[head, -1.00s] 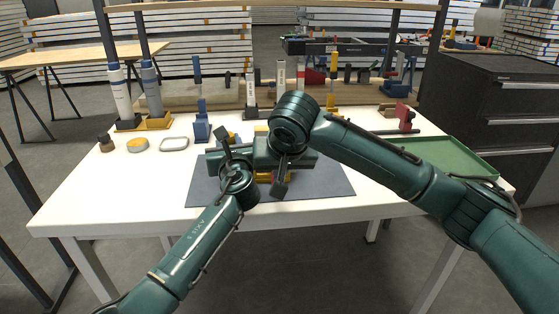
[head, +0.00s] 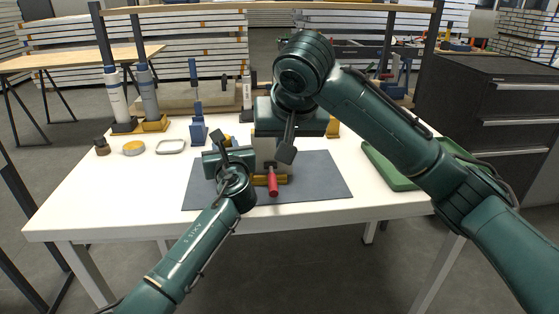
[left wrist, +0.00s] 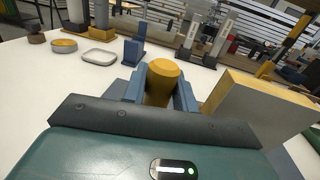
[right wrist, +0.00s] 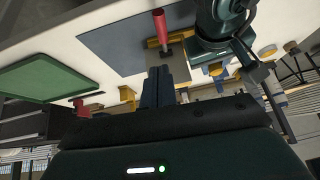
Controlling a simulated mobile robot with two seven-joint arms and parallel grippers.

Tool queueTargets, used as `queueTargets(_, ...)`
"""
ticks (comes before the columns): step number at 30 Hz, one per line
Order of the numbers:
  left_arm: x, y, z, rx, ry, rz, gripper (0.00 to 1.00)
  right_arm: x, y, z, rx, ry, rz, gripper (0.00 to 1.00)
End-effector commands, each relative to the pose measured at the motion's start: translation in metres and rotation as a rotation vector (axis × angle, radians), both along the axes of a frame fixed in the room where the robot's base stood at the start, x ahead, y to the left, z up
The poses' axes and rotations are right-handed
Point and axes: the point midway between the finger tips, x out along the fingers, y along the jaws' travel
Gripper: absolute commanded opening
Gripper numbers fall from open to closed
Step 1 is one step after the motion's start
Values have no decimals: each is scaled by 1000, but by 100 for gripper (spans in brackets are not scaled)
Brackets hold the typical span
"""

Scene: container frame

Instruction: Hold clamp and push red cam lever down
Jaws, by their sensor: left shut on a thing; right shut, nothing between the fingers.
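The red cam lever (head: 273,183) points toward the front edge from the clamp, which has a pale block (head: 264,150) and a yellow base (head: 262,180) on the grey mat. Its exact tilt is hard to tell. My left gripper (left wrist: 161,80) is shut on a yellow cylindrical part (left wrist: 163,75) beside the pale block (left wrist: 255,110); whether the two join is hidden. My right gripper (right wrist: 158,76) is shut and empty. It is above and behind the lever, apart from it in the right wrist view (right wrist: 160,26).
The grey mat (head: 325,180) has free room to the right. A green tray (head: 390,172) is at the table's right side. A blue stand (head: 198,130), an oval dish (head: 171,147) and a yellow round tin (head: 134,148) stand behind on the left. My two hands are close together.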

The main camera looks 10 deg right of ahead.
Motion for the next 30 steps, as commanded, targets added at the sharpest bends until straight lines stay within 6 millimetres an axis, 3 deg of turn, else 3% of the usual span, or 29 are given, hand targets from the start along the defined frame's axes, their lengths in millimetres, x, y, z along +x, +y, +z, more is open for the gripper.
queueTargets(6,0,-1,4,-3,-6,-2,0,-16,0,31,0,-3,-1,0)
queueTargets(18,0,-1,4,-3,-6,-2,0,-21,0,39,0,0,-1,0)
queueTargets(19,0,-1,4,-3,-6,-2,30,-21,0,39,0,0,-1,0)
queueTargets(27,0,0,2,-1,-3,-1,52,-21,0,39,0,0,-1,0)
queueTargets(30,0,0,1,-1,-2,-1,54,-21,0,38,0,0,-1,0)
